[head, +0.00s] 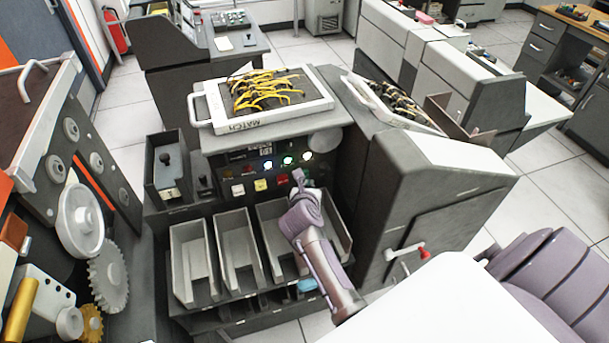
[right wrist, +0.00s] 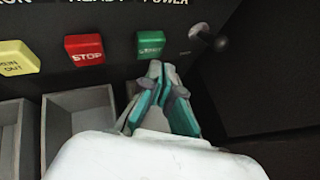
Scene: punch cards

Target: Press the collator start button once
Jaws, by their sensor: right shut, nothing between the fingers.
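The collator (head: 386,188) stands in the middle of the head view, with a dark control panel above its card pockets. Its green start button (right wrist: 151,44) shows in the right wrist view, right of the red STOP button (right wrist: 84,49). My right gripper (right wrist: 155,70) is shut and empty, its fingertips at the lower edge of the green button; I cannot tell whether they touch it. In the head view the right gripper (head: 299,178) reaches up to the panel and hides the green button. My left gripper is not in view.
A yellow button (right wrist: 18,58) lies left of STOP and a black toggle switch (right wrist: 218,42) lies right of the green button. Grey card pockets (head: 236,250) sit below the panel. A tray with yellow wires (head: 322,98) lies on top. A geared machine (head: 106,275) stands at left.

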